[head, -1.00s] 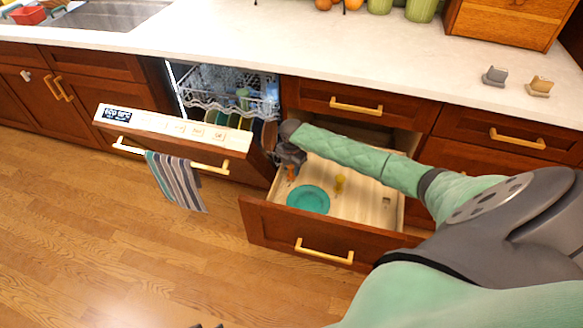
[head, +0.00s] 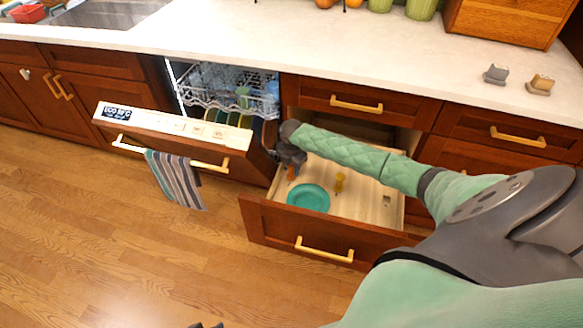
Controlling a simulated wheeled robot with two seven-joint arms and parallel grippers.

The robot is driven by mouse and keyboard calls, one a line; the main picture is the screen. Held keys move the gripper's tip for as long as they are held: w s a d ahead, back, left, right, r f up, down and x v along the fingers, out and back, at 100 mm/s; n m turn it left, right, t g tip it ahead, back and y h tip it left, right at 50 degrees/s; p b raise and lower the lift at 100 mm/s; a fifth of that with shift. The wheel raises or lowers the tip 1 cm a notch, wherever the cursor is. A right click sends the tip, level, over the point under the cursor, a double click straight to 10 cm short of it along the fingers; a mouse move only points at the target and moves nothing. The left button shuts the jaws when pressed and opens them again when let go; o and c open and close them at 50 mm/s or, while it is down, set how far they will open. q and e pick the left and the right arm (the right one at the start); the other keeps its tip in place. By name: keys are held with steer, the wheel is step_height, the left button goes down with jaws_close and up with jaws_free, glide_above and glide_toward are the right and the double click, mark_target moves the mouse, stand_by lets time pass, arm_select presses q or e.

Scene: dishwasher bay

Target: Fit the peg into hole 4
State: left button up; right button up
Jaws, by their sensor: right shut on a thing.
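The open drawer (head: 365,203) has a pale wooden floor. My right gripper (head: 292,170) reaches down into its back left corner, shut on a small orange-brown thing (head: 291,174) that shows only in part. I cannot tell whether this is the peg. A small yellow upright piece (head: 340,182) stands apart to its right. A teal round plate (head: 308,199) lies in front of the gripper. A small dark slot or mark (head: 387,201) shows at the drawer's right. No numbered hole can be read. Dark tips at the bottom edge may be my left gripper (head: 206,325).
The dishwasher door (head: 175,128) hangs partly open left of the drawer, with a striped towel (head: 177,180) on its handle and a loaded rack (head: 225,90) behind. The countertop (head: 300,40) is above. The wooden floor (head: 120,250) in front is clear.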

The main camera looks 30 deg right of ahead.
steer(key=shift+f, duration=0.3)
stand_by(0.4)
steer(key=o, duration=1.1)
steer(key=shift+c, duration=0.2)
steer(key=shift+a, duration=0.1)
steer(key=shift+w, duration=0.1)
steer(key=shift+c, duration=0.9)
steer(key=shift+r, duration=0.1)
